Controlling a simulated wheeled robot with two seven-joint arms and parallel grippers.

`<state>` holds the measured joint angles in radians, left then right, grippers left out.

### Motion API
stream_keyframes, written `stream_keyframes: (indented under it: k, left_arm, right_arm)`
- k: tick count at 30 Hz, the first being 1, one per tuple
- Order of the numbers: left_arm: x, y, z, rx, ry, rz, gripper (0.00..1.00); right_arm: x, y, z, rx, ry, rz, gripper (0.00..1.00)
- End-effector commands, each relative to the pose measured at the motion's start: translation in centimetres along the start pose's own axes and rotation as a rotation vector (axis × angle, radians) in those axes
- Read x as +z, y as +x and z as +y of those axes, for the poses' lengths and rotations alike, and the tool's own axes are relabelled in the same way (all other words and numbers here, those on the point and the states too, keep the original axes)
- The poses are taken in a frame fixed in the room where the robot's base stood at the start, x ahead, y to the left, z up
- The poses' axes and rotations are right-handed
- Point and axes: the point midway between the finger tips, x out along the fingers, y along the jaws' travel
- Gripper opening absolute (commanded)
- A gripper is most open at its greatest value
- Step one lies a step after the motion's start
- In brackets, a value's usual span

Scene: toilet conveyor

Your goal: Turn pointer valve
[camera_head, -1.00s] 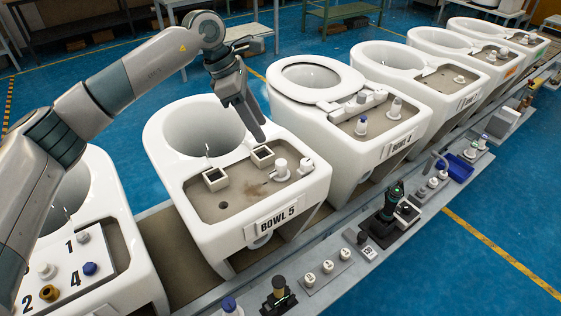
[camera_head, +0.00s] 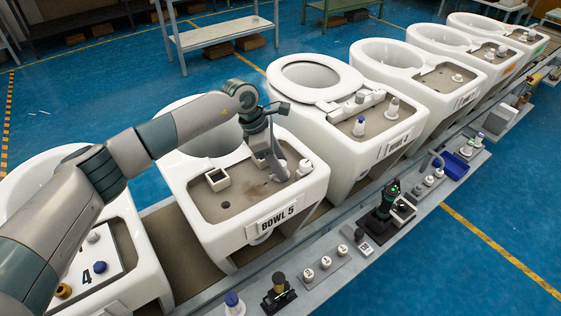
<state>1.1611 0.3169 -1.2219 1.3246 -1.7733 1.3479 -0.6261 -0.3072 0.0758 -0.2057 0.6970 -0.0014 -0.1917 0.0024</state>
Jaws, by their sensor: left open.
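My left gripper (camera_head: 277,172) is open and points down at the right side of the BOWL 5 toilet's grey deck (camera_head: 240,205). Its fingers are at the place of a short white upright knob, which they mostly hide. I cannot tell whether they touch it. A white fitting (camera_head: 304,168) stands just right of the fingers at the deck's edge. I cannot tell for sure which part is the pointer valve. A square white-rimmed socket (camera_head: 217,179) sits on the deck to the left; a second socket is partly hidden behind the gripper. My right gripper is not in view.
A second toilet with a seat (camera_head: 311,77) stands close behind to the right, with more bowls beyond. A grey ledge (camera_head: 340,285) with knobs and a black joystick (camera_head: 388,200) runs along the front. My left arm covers part of the numbered-deck toilet at left.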

Motion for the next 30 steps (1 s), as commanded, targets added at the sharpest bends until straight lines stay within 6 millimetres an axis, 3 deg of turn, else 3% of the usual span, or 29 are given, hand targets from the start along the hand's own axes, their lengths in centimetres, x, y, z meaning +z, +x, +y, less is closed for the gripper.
stream_keyframes:
  k: [11,16,25,30]
  left_arm:
    - [0.0,0.4,0.0,0.0,0.001,0.001,0.44]
    - [0.0,0.3,0.0,0.0,0.001,0.001,0.03]
    - [0.0,0.4,0.0,0.005,-0.012,0.001,0.03]
    - [-0.1,0.4,0.0,0.023,-0.051,0.001,0.03]
  right_arm:
    - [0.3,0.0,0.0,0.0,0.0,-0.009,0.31]
    - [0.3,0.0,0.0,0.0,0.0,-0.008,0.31]
    - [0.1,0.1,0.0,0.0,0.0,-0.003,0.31]
    - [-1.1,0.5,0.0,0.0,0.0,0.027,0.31]
